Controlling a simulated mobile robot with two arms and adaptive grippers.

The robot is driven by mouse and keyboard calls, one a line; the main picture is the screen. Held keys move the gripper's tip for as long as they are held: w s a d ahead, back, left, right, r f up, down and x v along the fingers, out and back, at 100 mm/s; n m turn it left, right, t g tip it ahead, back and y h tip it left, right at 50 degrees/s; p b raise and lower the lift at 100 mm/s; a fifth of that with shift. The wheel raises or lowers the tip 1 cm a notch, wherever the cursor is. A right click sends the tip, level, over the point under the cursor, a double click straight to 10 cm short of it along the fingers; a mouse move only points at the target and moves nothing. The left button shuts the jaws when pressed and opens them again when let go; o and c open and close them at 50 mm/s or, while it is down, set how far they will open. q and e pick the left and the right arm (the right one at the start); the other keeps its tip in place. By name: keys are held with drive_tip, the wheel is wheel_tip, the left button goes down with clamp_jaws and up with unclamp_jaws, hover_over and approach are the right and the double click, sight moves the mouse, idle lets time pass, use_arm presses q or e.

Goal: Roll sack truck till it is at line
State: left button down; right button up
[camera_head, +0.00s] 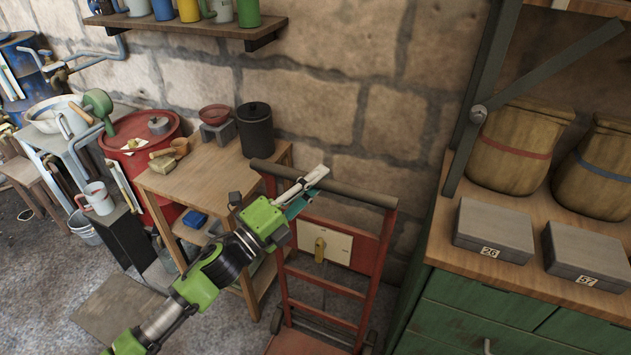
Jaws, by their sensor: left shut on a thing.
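The red sack truck (377,262) stands upright near the stone wall, between the wooden side table and the green cabinet. Its grey top handle bar (355,192) runs across the middle of the view, and a pale panel with a yellow piece is on its frame. My left gripper (305,187) is at the handle bar, shut on it, with the green arm reaching up from the bottom left. The arm hides part of the truck's left side. The truck's foot is cut off by the bottom edge. I see no line on the floor. My right gripper is not in view.
The wooden table (205,179) with a black canister (255,130) stands close on the left. The green cabinet (470,312) is close on the right, with sacks and grey boxes on top. A flat brown board (118,310) lies on the floor at lower left.

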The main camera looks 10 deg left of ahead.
use_arm(q)
drive_tip(key=shift+w, duration=0.2)
drive_tip(key=c, duration=1.9)
unclamp_jaws()
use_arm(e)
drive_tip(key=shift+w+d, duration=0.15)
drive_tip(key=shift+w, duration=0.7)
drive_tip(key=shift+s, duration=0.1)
use_arm(q)
drive_tip(key=v, duration=1.2)
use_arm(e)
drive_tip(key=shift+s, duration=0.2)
use_arm(q)
drive_tip(key=shift+f, duration=0.1)
